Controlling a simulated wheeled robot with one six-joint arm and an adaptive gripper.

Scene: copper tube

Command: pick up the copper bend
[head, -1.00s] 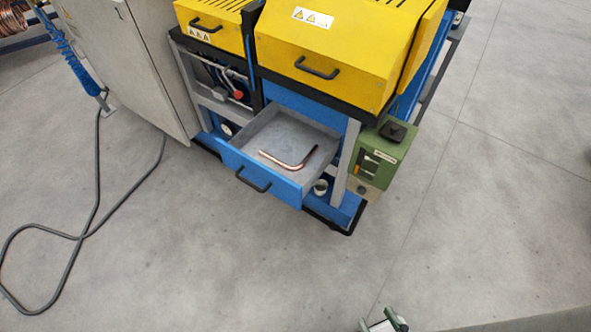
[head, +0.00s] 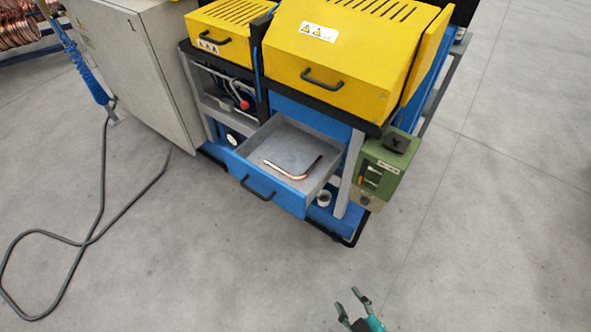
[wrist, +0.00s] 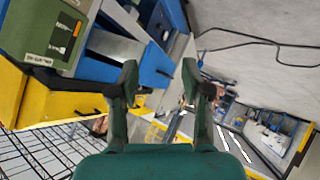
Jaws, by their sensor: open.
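The copper bend (head: 294,170) is a thin bent tube lying on the floor of an open drawer (head: 262,184) with a blue front and grey inside, in the head view. My gripper (head: 350,300) shows at the bottom of the head view, in front of and below the drawer, well apart from it. Its two green fingers are spread and nothing is between them. In the wrist view my gripper (wrist: 160,85) is also open and empty. I cannot make out the copper bend in the wrist view.
The drawer pulls out of a machine with yellow covers (head: 340,50). A grey cabinet (head: 140,75) and a cable (head: 88,240) are at left. The floor in front is clear.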

